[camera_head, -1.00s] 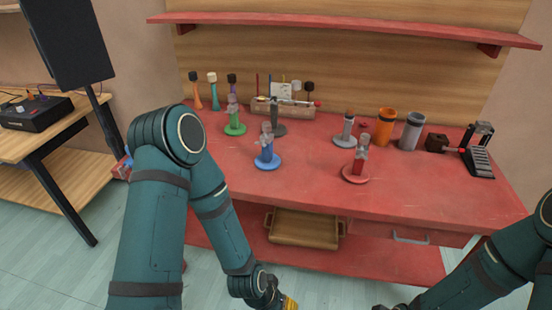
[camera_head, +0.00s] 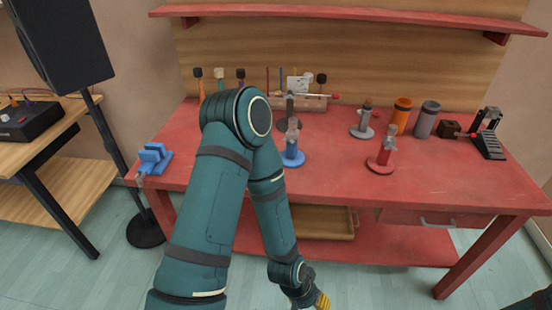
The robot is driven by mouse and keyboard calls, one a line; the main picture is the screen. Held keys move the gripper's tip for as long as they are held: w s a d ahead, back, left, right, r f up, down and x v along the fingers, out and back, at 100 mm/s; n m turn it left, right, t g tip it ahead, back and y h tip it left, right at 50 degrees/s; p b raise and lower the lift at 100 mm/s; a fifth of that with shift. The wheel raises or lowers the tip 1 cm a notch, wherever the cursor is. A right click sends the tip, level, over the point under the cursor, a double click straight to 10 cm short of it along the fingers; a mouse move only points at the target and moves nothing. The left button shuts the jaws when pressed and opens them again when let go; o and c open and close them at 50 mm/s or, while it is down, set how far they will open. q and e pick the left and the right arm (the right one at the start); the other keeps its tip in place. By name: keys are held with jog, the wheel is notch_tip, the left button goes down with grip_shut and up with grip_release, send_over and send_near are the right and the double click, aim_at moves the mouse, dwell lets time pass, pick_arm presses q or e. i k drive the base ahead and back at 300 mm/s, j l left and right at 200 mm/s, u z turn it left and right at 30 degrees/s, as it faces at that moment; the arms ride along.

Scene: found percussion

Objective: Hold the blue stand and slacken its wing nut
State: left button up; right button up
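The blue stand (camera_head: 292,158) stands upright on the red workbench, with a round blue base and a greyish upper part. My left gripper (camera_head: 322,301) is low at the bottom edge, in front of the bench and well below and apart from the stand. Only its yellow end shows, cut by the frame, so its opening cannot be told. My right gripper is out of view.
A red stand (camera_head: 381,163) and a grey stand (camera_head: 362,131) stand to the right. Behind are an orange cup (camera_head: 402,112) and a grey cup (camera_head: 427,118). A blue vise-like block (camera_head: 154,158) sits at the bench's left end. The bench's right front is clear.

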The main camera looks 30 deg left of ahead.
aim_at(289, 139)
jog(key=k+j+z, duration=0.1)
jog(key=j, duration=0.2)
jog(key=k+j+z, duration=0.1)
jog(key=j, duration=0.2)
jog(key=k+j+z, duration=0.1)
jog(key=j, duration=0.2)
jog(key=k+j, duration=0.15)
jog(key=j, duration=0.15)
jog(key=k+j, duration=0.15)
jog(key=j, duration=0.15)
jog(key=k+j, duration=0.1)
jog(key=j, duration=0.15)
